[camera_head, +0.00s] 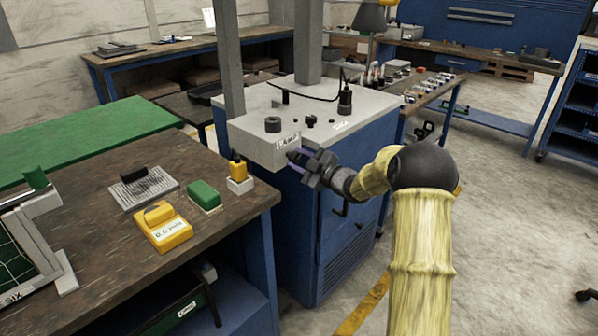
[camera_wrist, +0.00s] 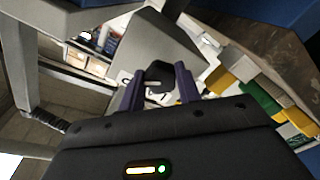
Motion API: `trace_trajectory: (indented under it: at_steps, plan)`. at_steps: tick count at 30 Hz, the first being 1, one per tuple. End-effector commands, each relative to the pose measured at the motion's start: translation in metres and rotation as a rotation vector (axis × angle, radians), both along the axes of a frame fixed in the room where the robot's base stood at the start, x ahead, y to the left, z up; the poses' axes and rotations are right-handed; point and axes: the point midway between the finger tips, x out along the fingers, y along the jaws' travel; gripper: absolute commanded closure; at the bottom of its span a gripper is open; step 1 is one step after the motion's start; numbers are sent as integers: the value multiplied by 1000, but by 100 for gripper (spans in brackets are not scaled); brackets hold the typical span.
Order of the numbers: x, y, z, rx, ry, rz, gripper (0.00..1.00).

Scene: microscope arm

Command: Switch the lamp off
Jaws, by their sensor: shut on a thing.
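The pale grey box labelled LAMP (camera_head: 262,150) sits at the front left corner of the blue cabinet's top. My gripper (camera_head: 298,158) reaches its front face from the right, just below the label. In the wrist view the grey box (camera_wrist: 155,42) is close ahead, and a dark knob (camera_wrist: 158,72) stands between the two purple-grey fingers. My gripper in the wrist view (camera_wrist: 159,86) is shut on this knob. The fingers hide the knob in the head view, and I cannot tell its setting. No lamp glow is clear.
The blue cabinet (camera_head: 335,225) carries a grey column and several small black knobs. The brown workbench (camera_head: 100,255) at left holds a yellow block (camera_head: 162,228), a green block (camera_head: 203,195) and a black-topped grey block (camera_head: 142,187). The floor at right is open.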

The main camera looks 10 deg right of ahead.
Motion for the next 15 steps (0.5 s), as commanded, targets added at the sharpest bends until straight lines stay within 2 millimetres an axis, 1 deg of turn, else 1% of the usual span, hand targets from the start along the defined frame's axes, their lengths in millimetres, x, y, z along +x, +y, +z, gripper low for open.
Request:
trace_trajectory:
  at_steps: [1, 15]
  plan:
    - [0, 2, -6, -36, -32, 4, 89]
    - [0, 3, -6, -397, -294, 5, 89]
